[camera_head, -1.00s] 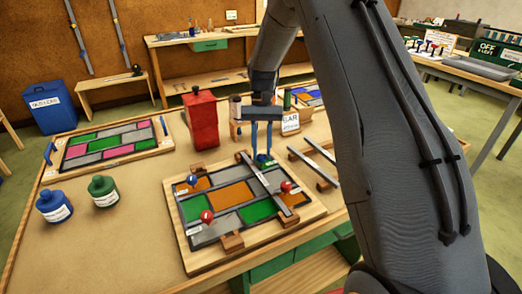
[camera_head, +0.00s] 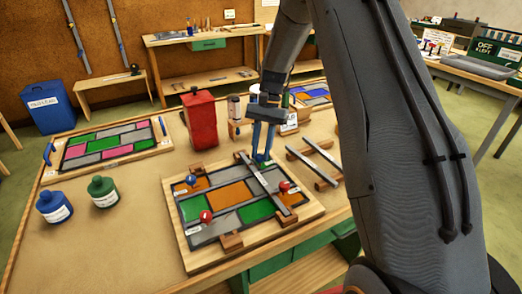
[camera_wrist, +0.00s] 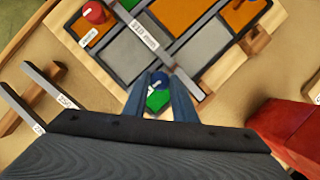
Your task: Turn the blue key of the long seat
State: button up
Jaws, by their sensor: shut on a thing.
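My gripper (camera_head: 263,157) points down at the back edge of the leaded panel (camera_head: 205,262). It is shut on a blue key (camera_wrist: 160,79), seen between the fingertips in the wrist view. The fingers mostly hide this key in the head view. A green piece (camera_wrist: 157,100) shows just below it. A long metal bar (camera_head: 262,180) lies across the panel and ends close to the gripper. It carries a white label in the wrist view (camera_wrist: 146,36). Another blue knob (camera_head: 192,180) and two red knobs (camera_head: 206,216) (camera_head: 284,186) are on the panel.
Two metal bars on wooden blocks (camera_head: 318,160) lie right of the panel. A red canister (camera_head: 199,120) stands behind it. Blue (camera_head: 54,206) and green (camera_head: 102,191) bottles and a second panel (camera_head: 110,146) are to the left. The front left tabletop is clear.

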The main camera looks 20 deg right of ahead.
jog(key=o, duration=1)
jog(key=shift+b+v, duration=1.2)
jog(key=shift+v, duration=2.7)
jog(key=s+a+f+n+t+h, duration=0.1)
jog(key=s+n, duration=0.1)
jog(key=s, duration=0.6)
jog(key=s+f+n+t+h, duration=0.1)
jog(key=s+f+n+t, duration=0.1)
jog(key=s, duration=0.7)
jog(key=s+a+f+n+t+h, duration=0.1)
jog(key=s+n, duration=0.3)
jog(key=s, duration=0.5)
jog(key=shift+a+f+t, duration=0.3)
